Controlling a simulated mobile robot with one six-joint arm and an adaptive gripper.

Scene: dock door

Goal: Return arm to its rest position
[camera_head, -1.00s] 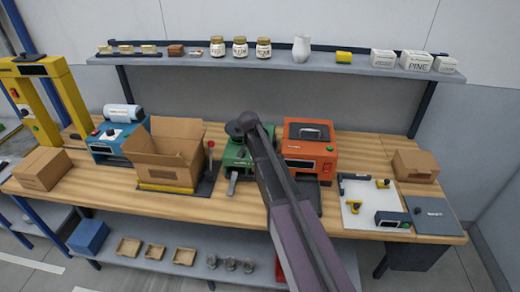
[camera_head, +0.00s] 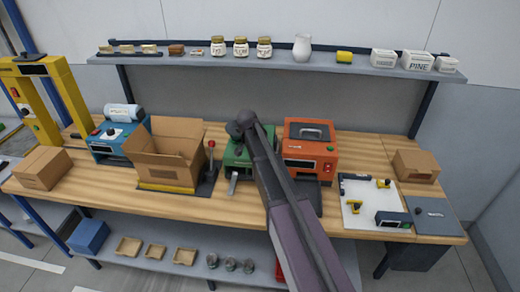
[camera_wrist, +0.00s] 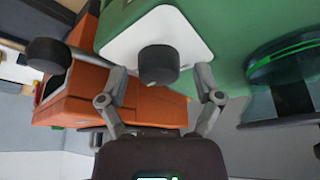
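My arm (camera_head: 283,195) reaches from the bottom of the head view up over the bench. Its far end is beside the green machine (camera_head: 236,152), left of the orange machine (camera_head: 310,150). In the head view my gripper's fingers cannot be made out. In the wrist view my gripper (camera_wrist: 161,78) is open, its two fingers spread wide apart. A black knob (camera_wrist: 158,66) on a white plate of the green machine (camera_wrist: 225,25) shows between the fingertips. No finger visibly grips it.
An open cardboard box (camera_head: 165,150) stands left of the green machine. A white board with yellow parts (camera_head: 372,204) lies to the right. A shelf (camera_head: 280,60) with jars and boxes runs above. The orange machine also shows in the wrist view (camera_wrist: 85,100).

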